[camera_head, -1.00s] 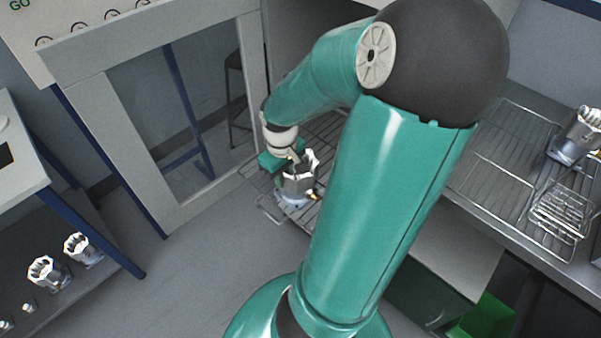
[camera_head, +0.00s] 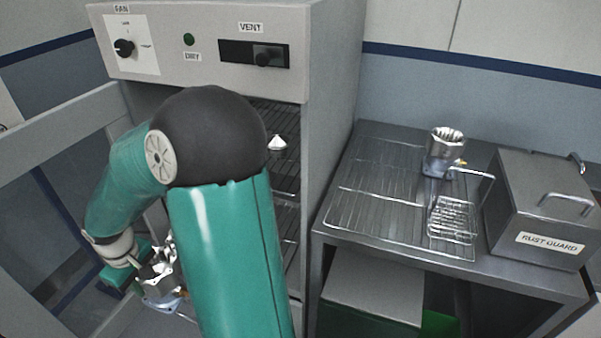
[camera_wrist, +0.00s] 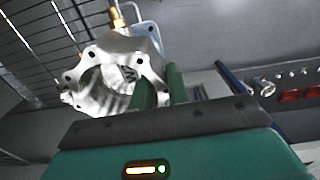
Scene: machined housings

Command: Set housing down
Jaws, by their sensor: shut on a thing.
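A silver machined housing (camera_wrist: 110,85) with a scalloped, bolt-holed flange, a brass fitting and a bluish base plate is in my gripper. My gripper (camera_wrist: 160,88) has its two green fingers shut on the housing's wall, one finger inside the open mouth. In the head view the held housing (camera_head: 160,280) shows at the lower left, beside my green gripper (camera_head: 122,278) and partly behind my arm. A second, similar housing (camera_head: 445,152) stands upright on the wire rack (camera_head: 375,205) on the steel table at right.
The drying cabinet (camera_head: 335,110) stands open behind my arm, with wire shelves and a small white cone-shaped part (camera_head: 277,143) inside. A wire basket (camera_head: 452,220) and a metal RUST GUARD box (camera_head: 545,205) occupy the table's right side. The rack's left part is clear.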

